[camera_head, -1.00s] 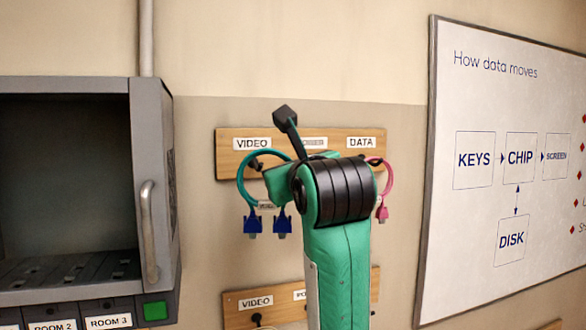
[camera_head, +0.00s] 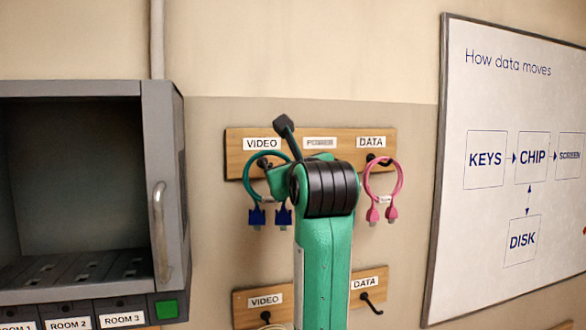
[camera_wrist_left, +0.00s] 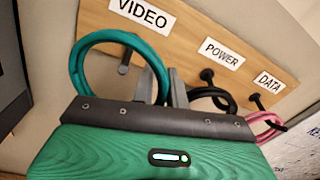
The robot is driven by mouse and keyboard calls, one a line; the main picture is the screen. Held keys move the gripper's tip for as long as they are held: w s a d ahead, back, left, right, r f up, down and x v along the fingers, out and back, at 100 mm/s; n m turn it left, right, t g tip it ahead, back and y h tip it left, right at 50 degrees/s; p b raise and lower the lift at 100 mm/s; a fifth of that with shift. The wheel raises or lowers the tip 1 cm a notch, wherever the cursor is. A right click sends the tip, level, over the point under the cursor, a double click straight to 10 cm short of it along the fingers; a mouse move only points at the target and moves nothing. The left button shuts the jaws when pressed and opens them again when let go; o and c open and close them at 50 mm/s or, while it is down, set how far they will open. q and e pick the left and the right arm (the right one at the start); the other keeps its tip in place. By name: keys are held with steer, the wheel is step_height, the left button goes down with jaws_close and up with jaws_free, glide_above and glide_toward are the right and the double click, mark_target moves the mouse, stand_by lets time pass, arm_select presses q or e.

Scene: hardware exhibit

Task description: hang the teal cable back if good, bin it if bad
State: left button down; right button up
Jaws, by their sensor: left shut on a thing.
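The teal cable (camera_head: 250,177) is a loop with two blue plugs (camera_head: 257,216), at the VIDEO hook of the upper wooden board (camera_head: 235,160). In the left wrist view the teal loop (camera_wrist_left: 80,58) passes over the VIDEO hook (camera_wrist_left: 124,63); whether it rests on the hook is unclear. My left gripper (camera_wrist_left: 176,88) is shut on the right side of the teal loop. In the head view my left arm hides the fingers and part of the cable. The plugs are not visible in the wrist view. My right gripper is out of view.
A pink cable (camera_head: 368,177) hangs under DATA, and a black cable (camera_wrist_left: 222,98) is at POWER. A lower board (camera_head: 245,300) has VIDEO and DATA hooks. A grey open-fronted cabinet (camera_head: 160,130) stands left, with room-labelled parts below. A whiteboard (camera_head: 490,90) is on the right.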

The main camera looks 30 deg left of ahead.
arm_select(q)
steer(key=shift+w+a+f+b, duration=0.65)
steer(key=shift+a+f+b, duration=0.05)
steer(key=shift+f+b, duration=0.25)
